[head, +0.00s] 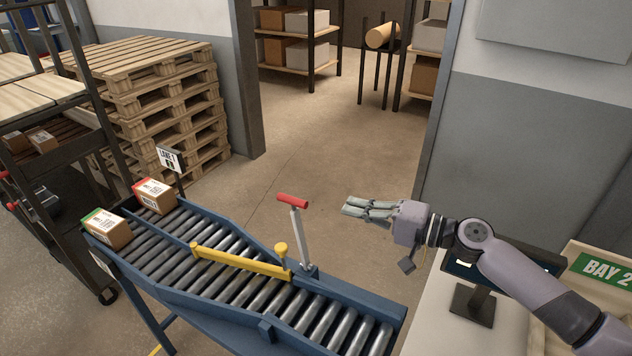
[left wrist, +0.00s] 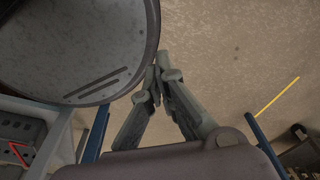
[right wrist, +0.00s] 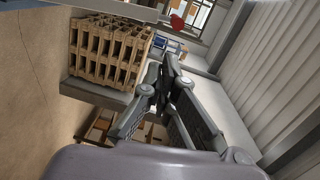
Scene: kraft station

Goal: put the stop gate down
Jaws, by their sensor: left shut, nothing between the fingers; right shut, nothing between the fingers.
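A grey lever post (head: 301,240) with a red crossbar handle (head: 292,200) stands nearly upright at the far side rail of the roller conveyor (head: 345,321); it looks like the stop gate's lever. A yellow bar (head: 238,260) with a yellow knob (head: 281,249) lies across the rollers just left of the lever. My right gripper (head: 347,209) is shut and empty, in the air right of the red handle and apart from it. It also shows shut in the right wrist view (right wrist: 167,66). My left gripper (left wrist: 158,75) is shut and empty in the left wrist view, over the floor; the head view does not show it.
Two cartons, one with a green strip (head: 107,230) and one with a red strip (head: 155,195), sit on the conveyor's left end. A lane sign (head: 169,158) stands behind them. A monitor (head: 480,280) stands below my right arm. Pallets (head: 160,100) are stacked behind; the floor beyond the conveyor is clear.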

